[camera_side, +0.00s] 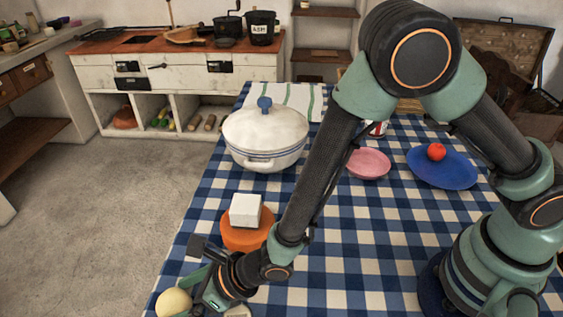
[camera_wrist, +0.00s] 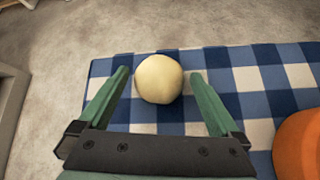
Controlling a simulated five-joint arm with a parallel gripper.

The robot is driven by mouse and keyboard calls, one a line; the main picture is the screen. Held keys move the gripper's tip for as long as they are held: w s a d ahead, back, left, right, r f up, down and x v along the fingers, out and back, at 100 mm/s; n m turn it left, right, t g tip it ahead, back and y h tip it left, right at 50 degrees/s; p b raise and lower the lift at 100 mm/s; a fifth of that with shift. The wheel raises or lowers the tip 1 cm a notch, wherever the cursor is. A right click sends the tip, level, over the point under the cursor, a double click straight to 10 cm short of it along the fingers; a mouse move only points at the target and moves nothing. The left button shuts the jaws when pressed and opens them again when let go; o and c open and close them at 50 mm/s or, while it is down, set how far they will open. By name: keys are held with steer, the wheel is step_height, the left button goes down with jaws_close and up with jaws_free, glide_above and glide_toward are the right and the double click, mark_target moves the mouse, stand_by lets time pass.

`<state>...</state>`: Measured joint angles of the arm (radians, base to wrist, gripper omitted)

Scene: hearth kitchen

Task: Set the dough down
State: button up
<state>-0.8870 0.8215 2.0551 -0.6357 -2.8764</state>
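The dough (camera_side: 173,303) is a pale, cream-coloured ball at the near left edge of the table. In the wrist view the dough (camera_wrist: 158,80) is between the two green fingers of my gripper (camera_wrist: 159,74), with a visible gap on each side. My gripper (camera_side: 190,283) is open and low over the cloth. The dough appears to rest on the checked cloth (camera_wrist: 255,78), close to the table's edge; its contact with the cloth is hidden.
An orange round piece (camera_side: 240,241) with a white block (camera_side: 245,210) on it stands just beyond my gripper. A white lidded pot (camera_side: 265,135), a pink dish (camera_side: 368,163) and a blue plate (camera_side: 440,175) with a red fruit (camera_side: 436,152) are farther back. Mid-table cloth is clear.

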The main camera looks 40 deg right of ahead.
steer(key=shift+s+d+r, duration=0.25)
steer(key=shift+d+r, duration=0.05)
steer(key=shift+r, duration=0.15)
steer(key=v, duration=1.1)
steer(key=w+d+r+m+h, duration=0.2)
steer(key=w+d+r+m, duration=0.25)
steer(key=d+m, duration=0.55)
steer(key=w+d+r+m+h, duration=0.4)
steer(key=d+m, duration=0.3)
steer(key=m, duration=0.5)
steer(key=s+d+r+m+h, duration=0.1)
steer(key=s+d+r+m, duration=0.2)
steer(key=d+m, duration=0.5)
steer(key=s+d+r+m+g+h, duration=0.1)
steer(key=s+d+r+m, duration=0.2)
steer(key=m, duration=1)
steer(key=d+r, duration=0.2)
steer(key=d, duration=0.2)
steer(key=shift+s+d+r, duration=0.2)
steer(key=shift+s+d, duration=0.1)
steer(key=shift+d, duration=0.05)
